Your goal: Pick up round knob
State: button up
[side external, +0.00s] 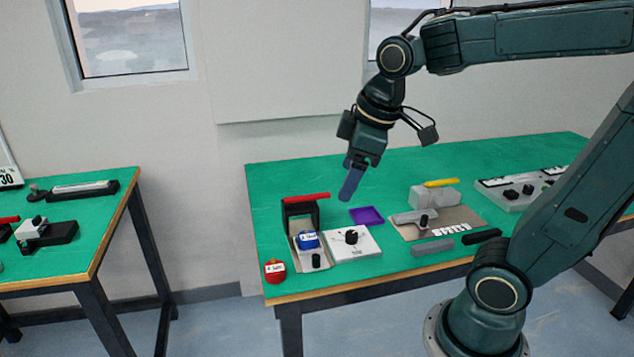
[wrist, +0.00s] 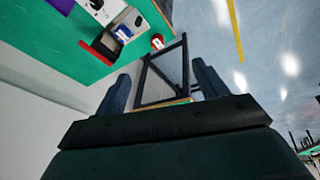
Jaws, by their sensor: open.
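Several knob-like parts show, and I cannot tell which one is the round knob. A black knob (side external: 351,236) stands on a white plate (side external: 370,249) on the green table. A small black knob (side external: 316,261) is at the front of the grey fixture to its left. A rounded red piece with a white label (side external: 274,270) sits at the table's front left corner; it also shows in the wrist view (wrist: 157,41). My gripper (side external: 350,186) is in the air above the table, behind and above the white plate. Its fingers (wrist: 161,84) are apart with nothing held.
A purple tray (side external: 366,216) lies behind the white plate. A beige board (side external: 455,219) and grey bars are to the right. Green surface is clear at the back.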

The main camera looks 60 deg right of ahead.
jog(key=w+d+f+n+g, duration=0.1)
jog(key=w+d+f+n, duration=0.2)
jog(key=w, duration=0.2)
jog(key=w+d+f+n+g, duration=0.1)
jog(key=w+d+f+n, duration=0.15)
jog(key=w, duration=0.35)
jog(key=n+g, duration=0.2)
jog(key=n, duration=0.4)
send_over(306, 237)
notch_tip(306, 237, down, 10)
jog(key=shift+f, duration=0.25)
jog(key=shift+s+d, duration=0.1)
jog(key=shift+f, duration=4.3)
jog(key=shift+f, duration=2.6)
